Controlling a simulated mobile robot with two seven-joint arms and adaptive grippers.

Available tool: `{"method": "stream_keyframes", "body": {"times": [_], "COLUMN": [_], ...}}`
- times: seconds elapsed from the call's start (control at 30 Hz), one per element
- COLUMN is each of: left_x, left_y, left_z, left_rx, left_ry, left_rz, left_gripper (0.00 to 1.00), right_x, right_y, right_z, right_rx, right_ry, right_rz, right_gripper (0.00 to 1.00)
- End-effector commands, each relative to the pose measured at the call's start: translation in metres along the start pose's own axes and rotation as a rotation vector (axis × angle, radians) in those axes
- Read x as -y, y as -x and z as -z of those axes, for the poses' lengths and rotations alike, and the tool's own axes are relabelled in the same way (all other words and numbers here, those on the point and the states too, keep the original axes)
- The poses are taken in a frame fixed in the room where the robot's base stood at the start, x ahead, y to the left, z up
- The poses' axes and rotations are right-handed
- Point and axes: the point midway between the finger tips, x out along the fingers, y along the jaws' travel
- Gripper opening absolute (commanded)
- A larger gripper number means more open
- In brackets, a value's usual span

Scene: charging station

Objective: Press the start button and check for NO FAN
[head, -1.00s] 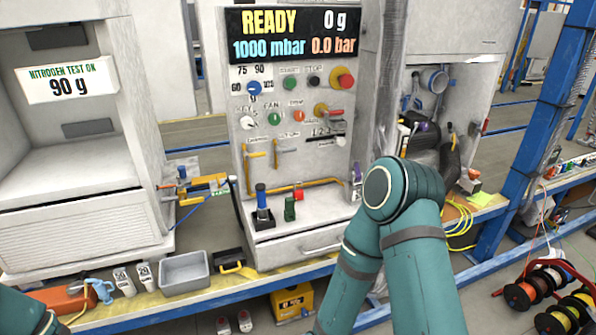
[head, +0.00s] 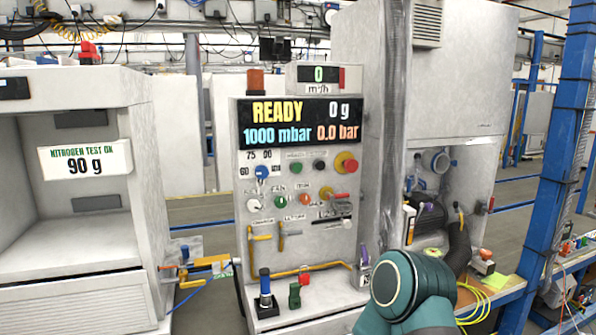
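The control panel (head: 240,205) stands upright in the middle of the head view. Its display (head: 303,122) reads READY, 0 g, 1000 mbar and 0.0 bar. Below the display, a green button (head: 296,168) sits left of a black button (head: 319,166) and a red knob on a yellow base (head: 347,163). A second green button (head: 282,202) is lower, by the small FAN label. A small meter on top (head: 319,75) shows 0 m³/h. My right arm shows only as a teal link at the lower right. Neither gripper is in view.
A white cabinet (head: 65,250) at left carries a sign (head: 84,158) reading NITROGEN TEST OK, 90 g. An orange beacon (head: 256,81) stands on the panel. A blue post (head: 553,160) rises at right. Yellow pipes and levers (head: 262,238) stick out of the panel's lower front.

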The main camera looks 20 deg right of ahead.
Motion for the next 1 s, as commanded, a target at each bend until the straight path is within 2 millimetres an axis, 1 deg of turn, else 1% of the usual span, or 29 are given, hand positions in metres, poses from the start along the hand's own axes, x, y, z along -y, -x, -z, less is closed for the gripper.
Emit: {"method": "stream_keyframes", "body": {"times": [0.17, 0.2, 0.27, 0.3, 0.33, 1.0], "left_x": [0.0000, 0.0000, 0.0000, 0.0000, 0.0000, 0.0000], "left_y": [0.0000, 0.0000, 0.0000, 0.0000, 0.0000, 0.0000], "left_z": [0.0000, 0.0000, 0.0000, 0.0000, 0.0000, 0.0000], "left_rx": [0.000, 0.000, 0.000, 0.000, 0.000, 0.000], "left_ry": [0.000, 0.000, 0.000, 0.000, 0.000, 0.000], "left_rz": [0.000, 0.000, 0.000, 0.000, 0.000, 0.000], "left_gripper": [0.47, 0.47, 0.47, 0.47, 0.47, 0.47], "right_x": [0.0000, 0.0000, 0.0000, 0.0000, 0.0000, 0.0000], "right_y": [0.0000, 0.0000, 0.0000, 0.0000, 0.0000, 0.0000], "right_z": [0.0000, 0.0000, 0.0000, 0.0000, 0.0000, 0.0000], "right_rx": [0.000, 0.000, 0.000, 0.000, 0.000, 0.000], "right_ry": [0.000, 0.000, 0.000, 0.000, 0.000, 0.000], "right_rz": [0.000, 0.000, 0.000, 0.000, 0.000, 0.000], "right_gripper": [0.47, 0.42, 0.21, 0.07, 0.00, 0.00]}}
